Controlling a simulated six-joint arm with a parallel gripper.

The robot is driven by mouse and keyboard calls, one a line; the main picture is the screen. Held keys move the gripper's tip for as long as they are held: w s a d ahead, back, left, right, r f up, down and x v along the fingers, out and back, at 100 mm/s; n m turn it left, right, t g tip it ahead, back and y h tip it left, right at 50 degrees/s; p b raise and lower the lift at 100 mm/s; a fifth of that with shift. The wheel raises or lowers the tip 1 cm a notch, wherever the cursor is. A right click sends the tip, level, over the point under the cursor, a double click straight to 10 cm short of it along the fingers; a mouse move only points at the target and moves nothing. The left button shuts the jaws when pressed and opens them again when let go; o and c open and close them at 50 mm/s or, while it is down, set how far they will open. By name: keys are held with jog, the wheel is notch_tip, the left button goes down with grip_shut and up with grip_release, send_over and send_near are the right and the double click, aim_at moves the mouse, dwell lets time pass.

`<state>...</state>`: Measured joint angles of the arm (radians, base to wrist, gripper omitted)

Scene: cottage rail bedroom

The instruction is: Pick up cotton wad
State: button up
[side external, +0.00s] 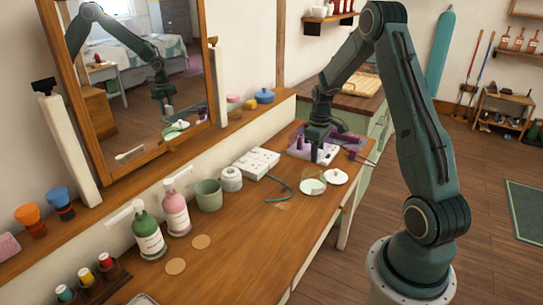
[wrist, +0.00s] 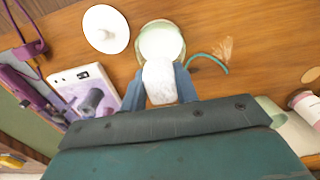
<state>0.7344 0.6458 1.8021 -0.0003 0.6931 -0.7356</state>
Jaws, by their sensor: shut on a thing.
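A white cotton wad (wrist: 160,82) sits between the two fingers of my gripper (wrist: 168,84) in the wrist view. My gripper is shut on it. Just beyond the wad is a round, pale green-rimmed jar (wrist: 181,50) with white contents. The jar also shows in the side view (side external: 312,187), standing on the wooden counter. There my gripper (side external: 317,152) points down above the counter, behind the jar. I cannot clearly make out the wad in the side view.
A white round lid (wrist: 105,28) lies beside the jar. A white device with purple parts (wrist: 84,85) stands close to my gripper. A teal cord (wrist: 207,59) curves on the other side. Bottles, a green cup (side external: 208,195) and a white box (side external: 256,163) line the counter (side external: 240,250).

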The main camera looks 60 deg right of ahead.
notch_tip(320, 180, up, 8)
jog(key=shift+r, duration=0.25)
dwell(0.5)
jog(key=o, duration=0.5)
jog(key=shift+c, duration=0.2)
jog(key=c, duration=0.3)
jog(key=w+a+f, duration=0.2)
jog(key=a+f, duration=0.1)
jog(key=f, duration=0.1)
jog(key=w+a+f, duration=0.1)
jog(key=a+f, duration=0.3)
jog(key=w+a+f, duration=0.2)
jog(key=a+f, duration=0.2)
jog(key=shift+w+f, duration=0.25)
jog(key=shift+w, duration=0.1)
